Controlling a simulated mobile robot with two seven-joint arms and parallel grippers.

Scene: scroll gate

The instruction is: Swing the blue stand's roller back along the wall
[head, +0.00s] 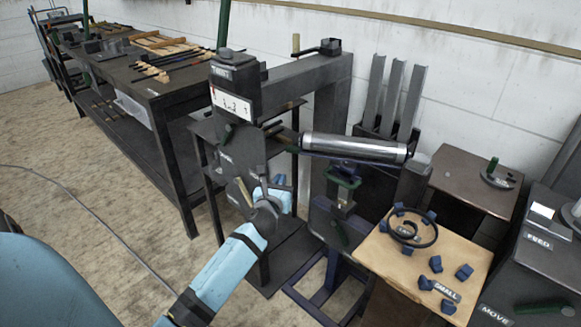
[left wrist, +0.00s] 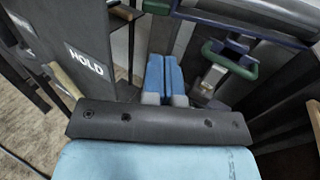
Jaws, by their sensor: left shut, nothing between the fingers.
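The blue stand (head: 325,214) stands on the floor in the middle of the head view. A long silver roller (head: 354,147) lies across its top, one end near the dark machine, the other near the grey block at right. A green handle (head: 342,192) sits below the roller; it also shows in the left wrist view (left wrist: 229,61), under the dark blue bracket (left wrist: 244,36). My left gripper (head: 279,181) is shut and empty, in front of the machine and left of the stand. Its blue fingertips (left wrist: 163,72) are together, apart from the handle. My right gripper is out of view.
The dark machine with a "HOLD" plate (left wrist: 88,62) is close to the left gripper. A wooden table (head: 470,268) with a black ring and small blue blocks stands at right. A tool bench (head: 160,88) is at left. The white wall (head: 480,75) runs behind.

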